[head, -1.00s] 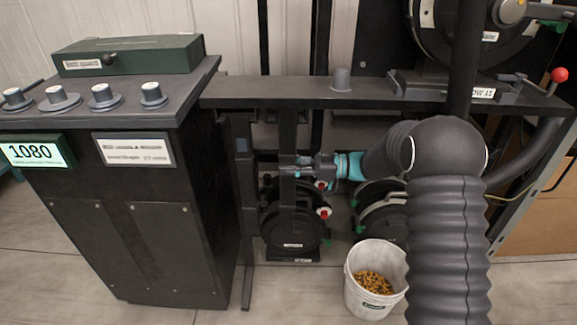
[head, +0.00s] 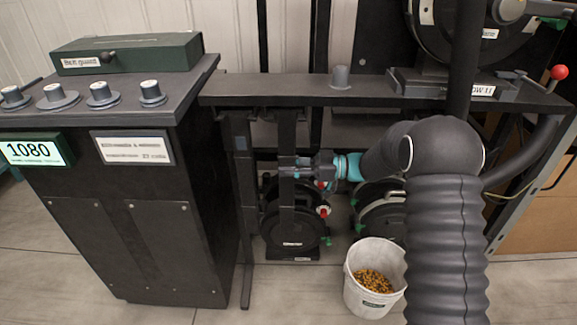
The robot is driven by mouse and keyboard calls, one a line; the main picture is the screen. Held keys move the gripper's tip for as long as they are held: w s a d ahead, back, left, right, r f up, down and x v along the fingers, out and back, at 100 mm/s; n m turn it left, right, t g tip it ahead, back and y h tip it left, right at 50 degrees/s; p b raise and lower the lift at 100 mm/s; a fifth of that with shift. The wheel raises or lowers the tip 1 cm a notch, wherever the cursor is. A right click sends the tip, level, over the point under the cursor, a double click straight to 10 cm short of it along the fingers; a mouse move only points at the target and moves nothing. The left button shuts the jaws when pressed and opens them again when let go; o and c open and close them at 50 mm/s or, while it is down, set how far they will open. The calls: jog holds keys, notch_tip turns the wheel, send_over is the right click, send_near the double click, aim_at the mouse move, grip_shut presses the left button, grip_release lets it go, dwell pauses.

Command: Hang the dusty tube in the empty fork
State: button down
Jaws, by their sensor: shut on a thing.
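My gripper (head: 303,168) is under the dark beam, left of the teal band on my wrist. It is shut on a dark upright tube (head: 287,146), which hangs down below the beam. The tube's lower end overlaps the round black seed meter (head: 292,228) behind it in the picture. Another dark upright tube or post (head: 241,165) stands to the left, near the cabinet. I cannot make out dust on either, and the forks under the beam are too dark to tell apart. I cannot tell whether the held tube touches the beam.
A dark beam (head: 270,92) runs above my gripper, with a small grey cup-shaped piece (head: 340,77) on it. A black cabinet (head: 130,235) with knobs stands left. A white bucket (head: 360,298) of seeds sits on the floor below my arm. A second round meter (head: 380,212) is behind.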

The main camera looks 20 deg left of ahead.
jog(key=c, duration=0.8)
grip_release()
jog(key=shift+o, duration=0.2)
jog(key=v, duration=1.2)
jog(key=shift+f, duration=0.1)
